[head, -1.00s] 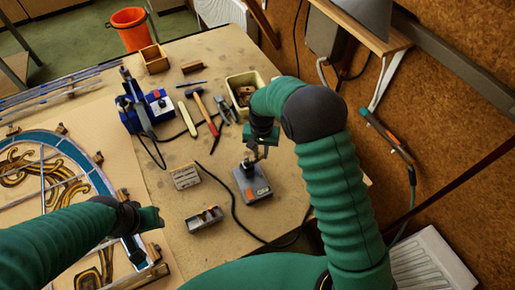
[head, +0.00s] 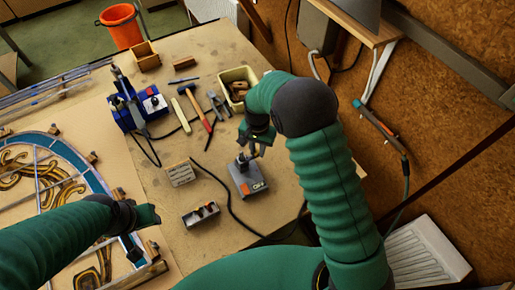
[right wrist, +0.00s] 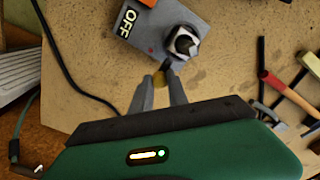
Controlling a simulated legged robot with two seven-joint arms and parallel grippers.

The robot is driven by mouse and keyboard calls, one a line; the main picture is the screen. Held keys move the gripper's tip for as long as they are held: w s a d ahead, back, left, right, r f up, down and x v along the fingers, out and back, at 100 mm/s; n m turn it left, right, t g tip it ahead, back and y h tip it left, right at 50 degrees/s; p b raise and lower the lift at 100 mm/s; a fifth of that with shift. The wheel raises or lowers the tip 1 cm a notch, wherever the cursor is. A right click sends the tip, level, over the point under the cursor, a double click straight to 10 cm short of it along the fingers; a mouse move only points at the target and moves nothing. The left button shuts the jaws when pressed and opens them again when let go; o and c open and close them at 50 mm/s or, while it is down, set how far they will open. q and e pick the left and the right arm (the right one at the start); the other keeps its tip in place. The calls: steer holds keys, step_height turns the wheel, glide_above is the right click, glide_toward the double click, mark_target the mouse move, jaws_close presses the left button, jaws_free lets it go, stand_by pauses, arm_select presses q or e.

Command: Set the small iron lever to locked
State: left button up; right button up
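A grey box (right wrist: 150,22) marked OFF carries a pale post (right wrist: 183,42) with a dark top. A short dark lever (right wrist: 167,64) seems to run from the post toward my right gripper. The box also shows in the head view (head: 247,183), on the bench.
A small compartment tray (head: 201,214) and a lettered block (head: 180,173) lie left of the box. A black cable (head: 228,204) runs past it. A hammer (head: 199,110) and other tools lie behind, near a cream bin (head: 238,86). The leaded panel (head: 60,152) lies left.

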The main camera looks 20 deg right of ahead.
mark_target(257, 151)
steer(key=o, duration=0.4)
steer(key=shift+s+a+r, duration=0.1)
steer(key=shift+r, duration=0.15)
step_height(257, 151, up, 16)
steer(key=shift+r+b, duration=0.25)
steer(key=shift+b, duration=0.9)
steer(key=s+d+f+n+t+b, duration=0.1)
steer(key=s+f+n, duration=0.1)
steer(key=s+f, duration=0.2)
steer(key=s+d+f+n+b, duration=0.1)
steer(key=s+f+n, duration=0.2)
steer(key=s, duration=0.4)
steer(key=s+d+f+n+t+b, duration=0.1)
steer(key=s+f+n, duration=0.1)
steer(key=s+f, duration=0.3)
steer(key=shift+s+f+n+t, duration=0.3)
steer(key=shift+s+f, duration=0.1)
steer(key=shift+s, duration=0.25)
